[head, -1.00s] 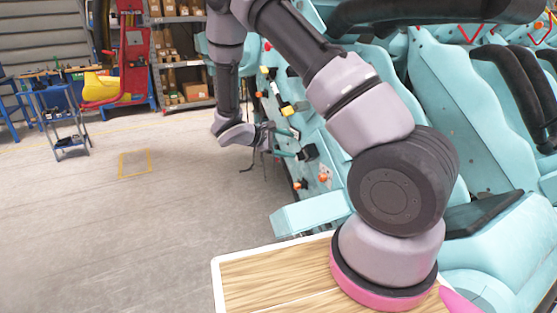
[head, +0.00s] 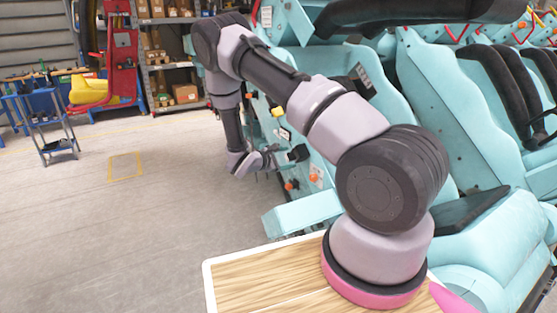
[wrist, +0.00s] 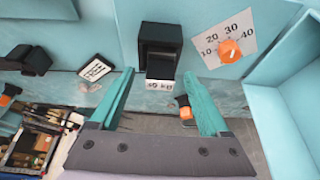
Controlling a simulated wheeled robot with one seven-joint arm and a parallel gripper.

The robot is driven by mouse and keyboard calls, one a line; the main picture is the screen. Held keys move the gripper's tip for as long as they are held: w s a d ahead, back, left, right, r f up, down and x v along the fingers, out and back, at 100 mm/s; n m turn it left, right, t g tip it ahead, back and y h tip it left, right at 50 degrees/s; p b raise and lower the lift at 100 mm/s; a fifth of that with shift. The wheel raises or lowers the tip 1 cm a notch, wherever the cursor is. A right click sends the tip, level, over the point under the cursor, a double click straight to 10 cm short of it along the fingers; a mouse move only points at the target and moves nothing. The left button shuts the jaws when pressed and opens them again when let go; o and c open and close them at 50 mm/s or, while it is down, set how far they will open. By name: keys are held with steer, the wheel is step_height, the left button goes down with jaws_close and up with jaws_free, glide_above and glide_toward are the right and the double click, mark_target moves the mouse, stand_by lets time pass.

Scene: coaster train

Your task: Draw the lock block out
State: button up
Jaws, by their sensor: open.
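A black block (wrist: 160,42) sticks out of the teal side panel at the upper middle of the wrist view, with a small white label (wrist: 160,85) below its front part. It looks like the lock block. My gripper (wrist: 158,76) is open, its two teal fingers spread either side of the label and short of the block's body. I see no contact. In the head view my gripper (head: 278,158) is at the train's side, close beside the black block (head: 299,153); its fingertips are small there.
Right of the block is a number scale (wrist: 222,38) with an orange knob (wrist: 230,51). A white-and-black tag (wrist: 96,70) and another black fitting (wrist: 36,60) lie left. A teal ledge (wrist: 280,70) juts out at right. The floor (head: 130,220) beside the train is clear.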

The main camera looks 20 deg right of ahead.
steer(key=shift+w+d+f, duration=0.15)
steer(key=shift+w+d, duration=0.15)
steer(key=shift+d, duration=0.3)
jaws_close()
steer(key=c, duration=0.7)
jaws_free()
jaws_close()
steer(key=shift+a, duration=0.15)
